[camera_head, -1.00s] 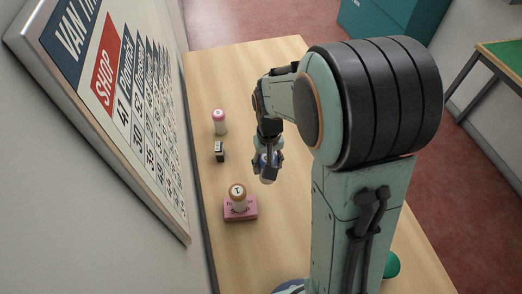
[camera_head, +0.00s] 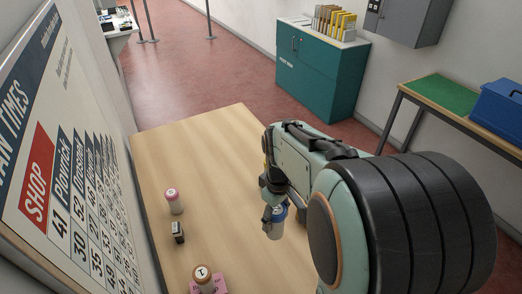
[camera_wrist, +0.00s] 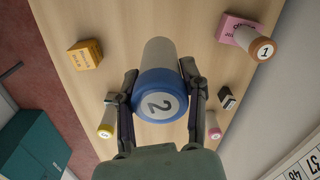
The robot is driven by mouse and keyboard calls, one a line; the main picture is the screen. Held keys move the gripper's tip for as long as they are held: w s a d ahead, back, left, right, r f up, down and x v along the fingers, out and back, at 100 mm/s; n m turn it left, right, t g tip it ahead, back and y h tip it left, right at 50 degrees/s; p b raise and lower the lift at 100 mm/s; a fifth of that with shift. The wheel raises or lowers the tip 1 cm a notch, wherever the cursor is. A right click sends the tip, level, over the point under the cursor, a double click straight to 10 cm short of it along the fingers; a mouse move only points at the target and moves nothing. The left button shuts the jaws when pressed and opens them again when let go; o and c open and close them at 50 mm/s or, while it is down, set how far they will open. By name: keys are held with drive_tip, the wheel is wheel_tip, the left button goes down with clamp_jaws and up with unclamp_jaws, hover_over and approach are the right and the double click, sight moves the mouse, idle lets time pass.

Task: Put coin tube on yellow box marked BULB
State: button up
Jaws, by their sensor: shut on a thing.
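My gripper (camera_wrist: 160,102) is shut on a pale tube with a blue cap (camera_wrist: 160,105) marked 2, one finger on each side. In the head view my gripper (camera_head: 274,213) holds this tube (camera_head: 277,228) upright over the right part of the counter; its height above the top is hard to tell. A yellow box (camera_wrist: 85,54) sits on the counter at upper left in the wrist view, apart from the tube. Its small print is not readable. In the head view my arm hides it.
A brown-capped tube (camera_head: 203,276) marked 1 stands on a pink box (camera_head: 220,284). A pink-capped tube (camera_head: 174,201) and a small black item (camera_head: 178,232) stand at left. A yellow-capped tube (camera_wrist: 106,126) shows in the wrist view. The wooden counter's far part (camera_head: 200,140) is clear.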

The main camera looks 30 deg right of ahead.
drive_tip(key=s+d+r+m, duration=0.1)
drive_tip(key=s+d+m, duration=0.2)
drive_tip(key=d, duration=0.5)
drive_tip(key=w+d+f, duration=0.6)
drive_tip(key=w, duration=0.1)
drive_tip(key=w+d+f, duration=0.2)
drive_tip(key=w+f, duration=0.1)
drive_tip(key=shift+w+d+f, duration=0.25)
drive_tip(key=shift+d+f, duration=0.15)
drive_tip(key=shift+f, duration=1.6)
drive_tip(key=shift+f, duration=0.15)
drive_tip(key=o, duration=1.2)
drive_tip(key=shift+o, duration=0.2)
